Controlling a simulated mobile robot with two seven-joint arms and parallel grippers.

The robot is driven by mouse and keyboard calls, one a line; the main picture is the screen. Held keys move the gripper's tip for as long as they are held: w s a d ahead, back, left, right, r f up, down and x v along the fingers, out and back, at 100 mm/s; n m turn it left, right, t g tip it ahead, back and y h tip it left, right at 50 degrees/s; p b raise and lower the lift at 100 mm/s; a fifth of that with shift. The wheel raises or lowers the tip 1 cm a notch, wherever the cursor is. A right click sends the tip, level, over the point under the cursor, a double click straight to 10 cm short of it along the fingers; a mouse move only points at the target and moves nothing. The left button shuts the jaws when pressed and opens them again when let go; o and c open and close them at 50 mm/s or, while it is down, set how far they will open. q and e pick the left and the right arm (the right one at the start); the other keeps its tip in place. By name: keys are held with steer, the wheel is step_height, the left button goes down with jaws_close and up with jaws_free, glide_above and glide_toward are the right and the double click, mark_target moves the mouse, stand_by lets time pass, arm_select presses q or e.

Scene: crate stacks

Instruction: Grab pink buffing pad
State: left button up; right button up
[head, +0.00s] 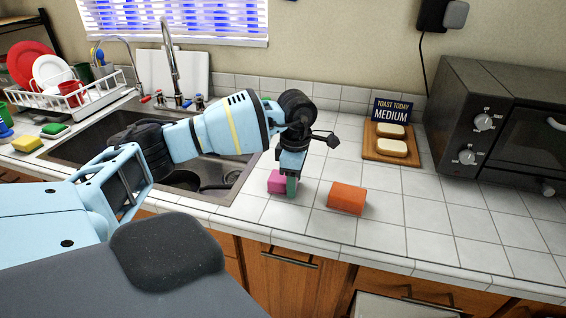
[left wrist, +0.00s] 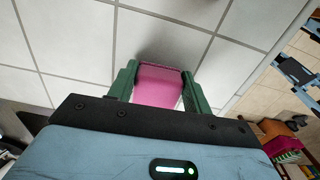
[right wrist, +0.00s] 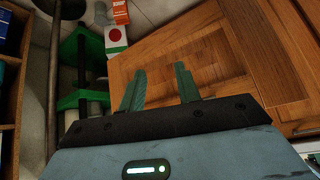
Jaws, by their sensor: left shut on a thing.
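The pink buffing pad (head: 276,183) is on the white tiled counter, just right of the sink, partly hidden by my left gripper. My left gripper (head: 291,186) points down at it. In the left wrist view the pad (left wrist: 158,86) sits between the two green fingers of my left gripper (left wrist: 158,90), which are shut on its sides. Whether the pad touches the tiles is hard to tell. My right gripper (right wrist: 160,88) is open and empty, in front of a wooden cabinet door (right wrist: 225,70); it is not in the head view.
A dark toaster oven (head: 500,120) fills the back right. The sink (head: 100,150) lies left. The front counter tiles are clear.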

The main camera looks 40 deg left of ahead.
arm_select(q)
steer(key=shift+r, duration=0.1)
steer(key=shift+r, duration=0.45)
step_height(320, 180, up, 2)
steer(key=shift+w+r, duration=0.1)
steer(key=shift+r, duration=0.05)
steer(key=s+d, duration=0.4)
steer(key=s, duration=0.3)
steer(key=s+d+r+b, duration=0.1)
steer(key=s+d, duration=0.3)
steer(key=s, duration=0.3)
steer(key=shift+r, duration=0.3)
steer(key=shift+d, duration=0.1)
